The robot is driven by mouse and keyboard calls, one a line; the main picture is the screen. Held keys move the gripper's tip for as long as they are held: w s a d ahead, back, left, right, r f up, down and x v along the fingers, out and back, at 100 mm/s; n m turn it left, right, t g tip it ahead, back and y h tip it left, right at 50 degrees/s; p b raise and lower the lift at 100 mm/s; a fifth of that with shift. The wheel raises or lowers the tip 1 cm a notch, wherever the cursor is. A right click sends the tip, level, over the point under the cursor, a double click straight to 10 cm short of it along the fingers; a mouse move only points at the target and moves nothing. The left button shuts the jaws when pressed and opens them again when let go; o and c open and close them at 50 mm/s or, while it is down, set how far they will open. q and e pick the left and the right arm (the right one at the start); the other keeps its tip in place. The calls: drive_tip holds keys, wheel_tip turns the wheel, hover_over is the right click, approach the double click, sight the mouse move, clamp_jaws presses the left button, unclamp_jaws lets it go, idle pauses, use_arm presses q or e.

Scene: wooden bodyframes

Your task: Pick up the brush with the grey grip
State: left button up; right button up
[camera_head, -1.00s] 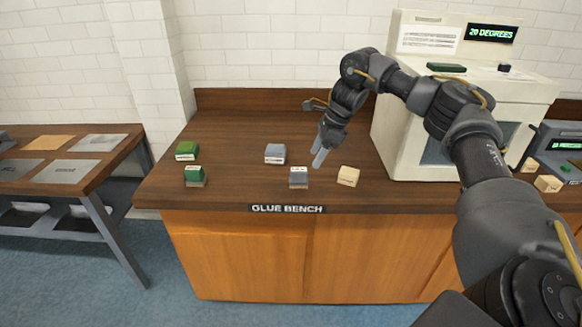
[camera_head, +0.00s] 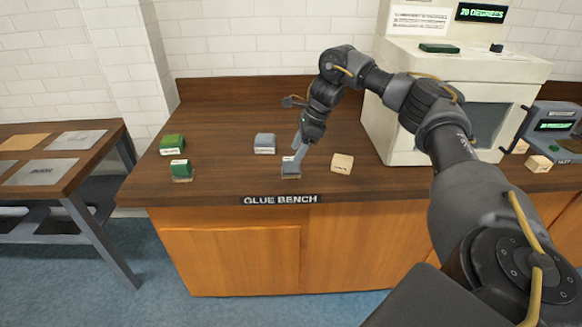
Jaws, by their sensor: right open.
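The brush with the grey grip (camera_head: 289,173) stands near the front edge of the glue bench (camera_head: 215,187), just above the bench's name label. My right gripper (camera_head: 298,155) points down at this brush, with its fingers at the brush's upper part and partly hiding it. The gripper is open; whether the fingers touch the grip is too small to tell. The brush rests on the bench top. My left gripper is not in view.
A grey block (camera_head: 265,143) lies behind the brush and a cream block (camera_head: 342,163) to its right. A green block (camera_head: 172,144) and a green-gripped brush (camera_head: 180,170) stand at the left. A large white machine (camera_head: 399,115) stands at the right.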

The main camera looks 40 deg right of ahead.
sight(292, 159)
drive_tip(key=p+x, duration=0.1)
drive_tip(key=x, duration=0.4)
drive_tip(key=shift+s+a, duration=0.1)
drive_tip(key=shift+a, duration=0.1)
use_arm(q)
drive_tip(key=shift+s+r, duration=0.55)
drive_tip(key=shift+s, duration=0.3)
use_arm(e)
drive_tip(key=shift+c, duration=0.5)
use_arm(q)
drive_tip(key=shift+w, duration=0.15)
use_arm(e)
drive_tip(key=c, duration=1)
